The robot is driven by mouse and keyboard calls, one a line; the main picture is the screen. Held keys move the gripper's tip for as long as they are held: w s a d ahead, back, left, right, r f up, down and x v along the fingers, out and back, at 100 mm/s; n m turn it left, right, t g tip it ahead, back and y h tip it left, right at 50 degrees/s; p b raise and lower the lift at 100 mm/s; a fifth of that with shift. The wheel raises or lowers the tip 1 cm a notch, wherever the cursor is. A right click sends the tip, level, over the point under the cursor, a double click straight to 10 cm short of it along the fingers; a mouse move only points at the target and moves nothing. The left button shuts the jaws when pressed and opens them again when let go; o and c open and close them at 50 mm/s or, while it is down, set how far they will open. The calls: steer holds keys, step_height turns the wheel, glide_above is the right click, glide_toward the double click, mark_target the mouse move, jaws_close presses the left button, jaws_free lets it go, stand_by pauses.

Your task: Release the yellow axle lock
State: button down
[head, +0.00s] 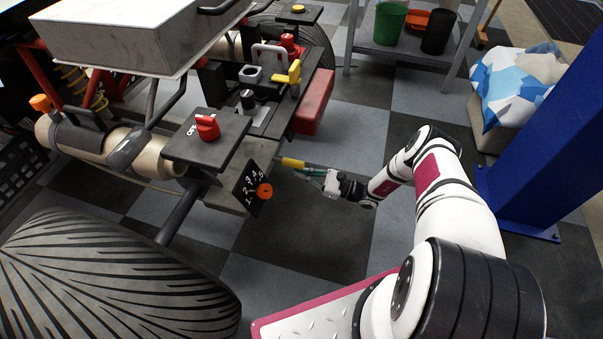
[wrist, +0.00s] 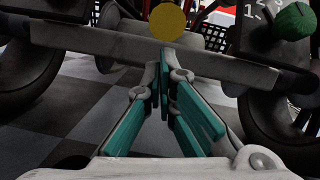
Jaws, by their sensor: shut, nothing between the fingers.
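A yellow cylindrical knob (head: 293,163), which looks like the axle lock, sticks out from the end of the quad's grey frame, just right of the numbered dial. In the wrist view a round yellow face (wrist: 168,21) shows at the top centre, above a grey crossbar and beyond my fingertips. My gripper (head: 308,171) is beside the yellow knob in the head view. In the wrist view its teal-padded fingers (wrist: 165,68) meet at the tips with nothing between them. I cannot tell whether they touch the knob.
A red switch (head: 207,127) and a yellow lever (head: 291,76) sit higher on the quad. A large tyre (head: 115,275) fills the lower left. A blue post (head: 560,130) stands right. Checkered floor below is clear.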

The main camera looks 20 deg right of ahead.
steer(key=shift+d+r, duration=0.1)
steer(key=shift+r, duration=0.05)
steer(key=shift+r+g+h+p, duration=0.2)
steer(key=shift+g+h+p, duration=0.3)
steer(key=shift+p, duration=0.5)
